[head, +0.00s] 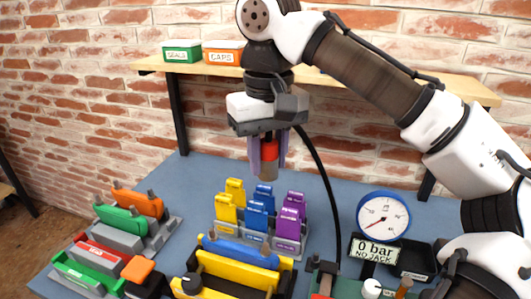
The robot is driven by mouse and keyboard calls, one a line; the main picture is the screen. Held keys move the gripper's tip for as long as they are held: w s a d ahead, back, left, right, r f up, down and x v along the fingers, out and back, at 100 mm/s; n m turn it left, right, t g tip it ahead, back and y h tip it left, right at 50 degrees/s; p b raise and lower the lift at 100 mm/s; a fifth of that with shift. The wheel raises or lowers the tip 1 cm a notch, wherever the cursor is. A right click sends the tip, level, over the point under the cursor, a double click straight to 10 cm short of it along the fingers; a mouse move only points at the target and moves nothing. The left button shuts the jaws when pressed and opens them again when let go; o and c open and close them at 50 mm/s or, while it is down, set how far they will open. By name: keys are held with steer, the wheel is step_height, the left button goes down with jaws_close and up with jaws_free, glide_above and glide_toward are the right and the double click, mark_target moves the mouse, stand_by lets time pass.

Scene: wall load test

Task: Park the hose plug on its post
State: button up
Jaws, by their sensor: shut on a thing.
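My gripper (269,163) points down in the upper middle of the head view, well above the blue table. Its fingers are shut on the hose plug (268,153), which has a red body and a brownish-grey lower end, and hangs upright in the air. A black hose (319,165) curves from behind the gripper down to the right, to the green and red unit at the bottom edge. A small copper-coloured upright piece (404,287) stands at the lower right; I cannot tell whether it is the post.
A rack of yellow, blue and purple blocks (261,219) stands below the gripper. A gauge (383,218) and a "0 bar NO JACK" sign (375,249) stand right. Coloured clamp-like parts fill the left and front. A wooden shelf (335,77) with labelled boxes is behind.

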steer(key=w+d+f+m+b, duration=0.1)
steer(key=d+f+m+b, duration=0.1)
steer(key=d+f, duration=0.2)
steer(key=w+d+f+m+b, duration=0.2)
steer(key=d+f, duration=0.2)
steer(key=f, duration=0.6)
steer(key=w+d+f+m+b, duration=0.1)
steer(key=d+f+b, duration=0.1)
steer(key=d+f, duration=0.2)
steer(key=shift+w+f+m, duration=0.2)
steer(key=shift+f+m, duration=0.2)
steer(key=shift+f, duration=1.1)
steer(key=b, duration=0.5)
glide_above(317, 254)
step_height(317, 254, down, 4)
steer(key=shift+w+f, duration=0.1)
steer(key=shift+f+p, duration=0.4)
steer(key=shift+p, duration=0.05)
steer(key=shift+f, duration=0.2)
steer(key=shift+f+b, duration=0.6)
steer(key=shift+f, duration=0.5)
steer(key=o, duration=1.5)
